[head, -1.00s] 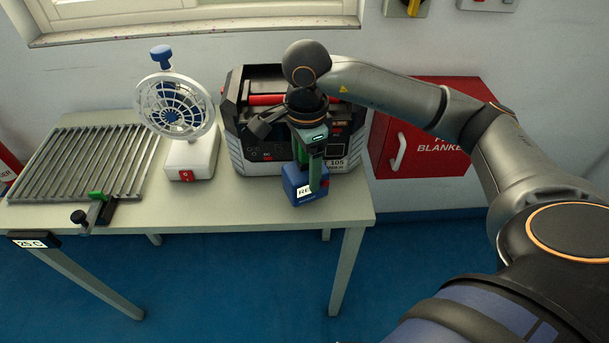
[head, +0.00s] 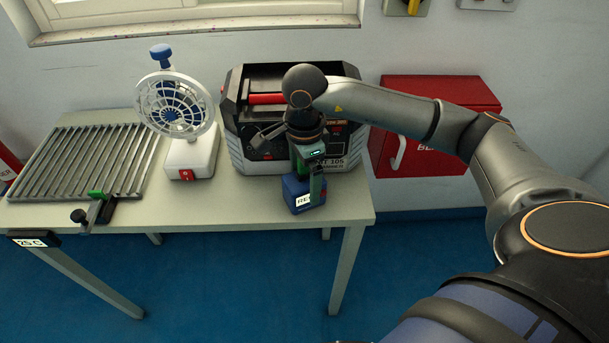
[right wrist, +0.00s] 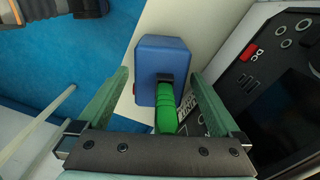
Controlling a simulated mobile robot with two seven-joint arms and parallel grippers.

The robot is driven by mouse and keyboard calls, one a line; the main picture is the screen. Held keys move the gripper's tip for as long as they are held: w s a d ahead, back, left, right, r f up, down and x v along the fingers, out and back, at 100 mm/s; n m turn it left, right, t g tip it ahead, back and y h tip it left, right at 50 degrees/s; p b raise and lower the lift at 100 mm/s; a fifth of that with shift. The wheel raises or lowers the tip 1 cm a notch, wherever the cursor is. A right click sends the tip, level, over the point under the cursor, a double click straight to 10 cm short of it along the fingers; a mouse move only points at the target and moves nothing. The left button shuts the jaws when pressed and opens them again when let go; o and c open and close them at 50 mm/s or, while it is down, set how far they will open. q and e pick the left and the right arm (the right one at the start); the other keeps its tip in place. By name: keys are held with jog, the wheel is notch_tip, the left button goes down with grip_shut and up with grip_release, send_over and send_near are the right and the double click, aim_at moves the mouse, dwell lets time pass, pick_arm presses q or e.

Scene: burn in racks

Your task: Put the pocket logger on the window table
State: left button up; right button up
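The pocket logger looks to be the blue box (head: 296,190) with a white label, near the front right edge of the window table (head: 240,205). In the right wrist view its blue body (right wrist: 160,62) has a green part (right wrist: 166,108) pointing towards my palm. My right gripper (head: 308,182) is directly over it. Its fingers (right wrist: 160,76) are apart on either side of the logger, with a visible gap on each side. The logger appears to rest on the table, but its underside is hidden. My left gripper is not in view.
A black and white machine (head: 235,140) stands close behind the logger. A white fan (head: 190,155) and a slatted metal rack (head: 85,165) are to the left. A red fire blanket box (head: 440,150) hangs right.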

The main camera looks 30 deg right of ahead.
jog(key=shift+r+p, duration=0.25)
jog(key=shift+p, duration=0.05)
notch_tip(320, 180, up, 11)
jog(key=shift+f, duration=0.2)
jog(key=shift+r, duration=0.6)
jog(key=shift+s, duration=0.1)
